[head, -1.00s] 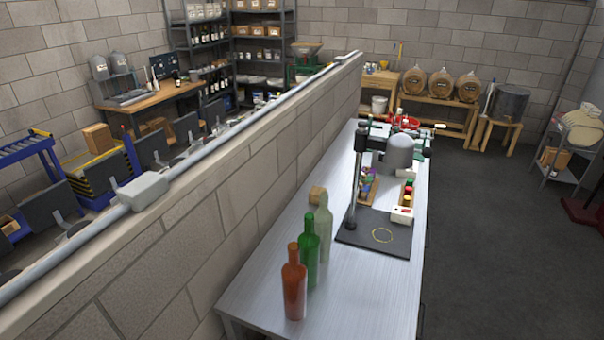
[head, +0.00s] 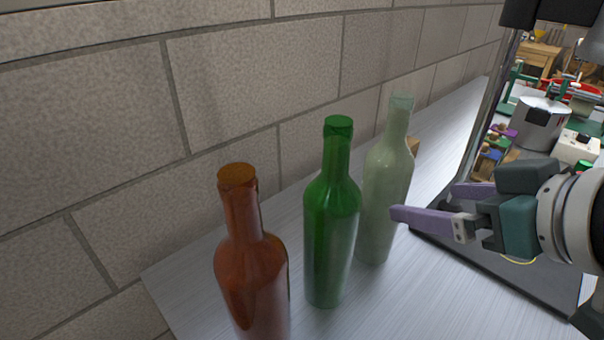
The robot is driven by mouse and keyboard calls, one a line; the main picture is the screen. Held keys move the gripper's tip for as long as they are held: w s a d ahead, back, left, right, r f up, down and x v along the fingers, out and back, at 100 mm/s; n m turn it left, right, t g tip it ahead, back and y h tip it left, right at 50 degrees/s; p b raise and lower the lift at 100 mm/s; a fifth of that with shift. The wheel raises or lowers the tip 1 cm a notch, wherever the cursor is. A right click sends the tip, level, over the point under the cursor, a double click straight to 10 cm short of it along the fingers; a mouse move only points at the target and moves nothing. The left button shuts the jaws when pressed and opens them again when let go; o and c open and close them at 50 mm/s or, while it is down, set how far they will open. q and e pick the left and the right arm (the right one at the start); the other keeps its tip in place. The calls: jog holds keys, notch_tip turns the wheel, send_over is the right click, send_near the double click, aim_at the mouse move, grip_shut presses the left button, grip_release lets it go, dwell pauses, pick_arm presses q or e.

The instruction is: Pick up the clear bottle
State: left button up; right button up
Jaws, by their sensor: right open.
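The clear bottle (head: 384,185), pale and slightly greenish, stands upright on the metal bench (head: 372,310), the rightmost and farthest of three bottles in a row. My right gripper (head: 425,203) comes in from the right with two purple fingers. It is open and empty. The nearer fingertip overlaps the clear bottle's right edge in the picture; I cannot tell whether it touches. The other finger is farther back, right of the bottle. My left gripper is not in view.
A green bottle (head: 331,220) stands close to the clear one's left, and a brown bottle (head: 250,270) is nearer still. A block wall (head: 240,90) runs behind them. A dark stand base (head: 530,275) lies to the right, with a small cork-coloured block (head: 413,146) behind the clear bottle.

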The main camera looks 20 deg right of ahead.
jog(key=t+b, duration=0.2)
jog(key=b, duration=0.7)
send_near(392, 226)
jog(key=x, duration=0.4)
jog(key=shift+w+a+r, duration=0.1)
jog(key=shift+r, duration=0.1)
jog(key=b+x, duration=0.1)
jog(key=x, duration=0.3)
jog(key=shift+w, duration=0.3)
jog(key=x, duration=0.2)
jog(key=b+x, duration=0.1)
jog(key=x, duration=0.1)
jog(key=shift+f, duration=0.35)
jog(key=shift+w+f+b, duration=0.2)
jog(key=shift+w+b, duration=0.1)
jog(key=shift+w, duration=0.2)
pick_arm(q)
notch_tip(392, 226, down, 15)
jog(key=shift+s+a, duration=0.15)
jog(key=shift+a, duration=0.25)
pick_arm(e)
jog(key=shift+r, duration=0.1)
grip_shut()
